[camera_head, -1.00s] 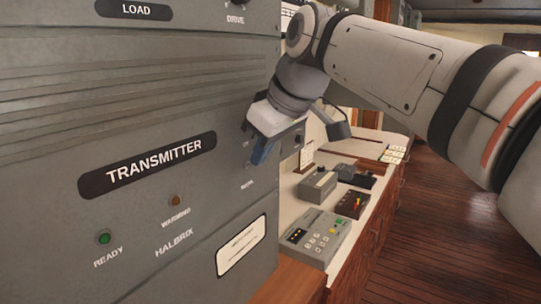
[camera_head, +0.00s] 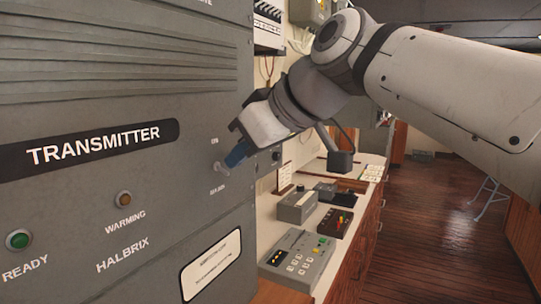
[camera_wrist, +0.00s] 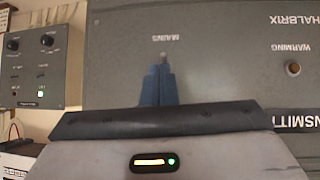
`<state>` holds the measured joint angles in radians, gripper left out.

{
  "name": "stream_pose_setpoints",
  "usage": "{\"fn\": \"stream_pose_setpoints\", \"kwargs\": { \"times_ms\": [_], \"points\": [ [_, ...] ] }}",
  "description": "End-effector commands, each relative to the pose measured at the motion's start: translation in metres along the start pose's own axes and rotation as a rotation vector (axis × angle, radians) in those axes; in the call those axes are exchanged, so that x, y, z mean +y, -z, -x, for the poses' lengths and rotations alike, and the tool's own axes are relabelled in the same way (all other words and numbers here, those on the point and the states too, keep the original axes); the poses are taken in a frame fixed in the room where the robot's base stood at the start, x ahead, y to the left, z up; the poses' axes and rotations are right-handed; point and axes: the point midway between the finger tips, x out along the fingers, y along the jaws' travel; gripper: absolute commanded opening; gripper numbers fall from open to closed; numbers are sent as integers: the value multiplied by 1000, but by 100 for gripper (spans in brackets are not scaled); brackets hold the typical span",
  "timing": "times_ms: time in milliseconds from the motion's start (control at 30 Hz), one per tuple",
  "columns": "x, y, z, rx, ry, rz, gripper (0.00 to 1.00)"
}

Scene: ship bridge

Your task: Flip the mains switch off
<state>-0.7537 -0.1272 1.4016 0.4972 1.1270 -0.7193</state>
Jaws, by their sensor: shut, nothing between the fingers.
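The mains switch (camera_head: 220,167) is a small pale lever on the grey transmitter panel, near its right edge, between two small labels. My gripper (camera_head: 233,158) has its blue fingers together and empty, with the tips right at the lever; I cannot tell whether they touch it. In the wrist view the picture is upside down. The gripper fingers (camera_wrist: 160,82) point at the panel, and a small bit of the switch (camera_wrist: 163,55) shows just past their tips, by the MAINS label (camera_wrist: 163,38). The rest of the lever is hidden there, so its position is unclear.
The transmitter cabinet (camera_head: 90,220) fills the left, with a green READY lamp (camera_head: 19,240) and an amber WARMING lamp (camera_head: 124,198). A counter (camera_head: 325,232) with a keypad box (camera_head: 296,258) and other devices stands to the right. Wooden floor (camera_head: 430,220) is open beyond.

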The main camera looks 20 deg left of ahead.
Motion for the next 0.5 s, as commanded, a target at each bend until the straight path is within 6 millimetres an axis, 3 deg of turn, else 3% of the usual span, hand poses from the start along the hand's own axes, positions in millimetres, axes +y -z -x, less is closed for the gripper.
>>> {"fn": "stream_pose_setpoints", "kwargs": {
  "times_ms": [133,500],
  "points": [
    [-2,9,5,0,6,5,0],
    [-4,9,5,0,8,7,0]
  ]
}}
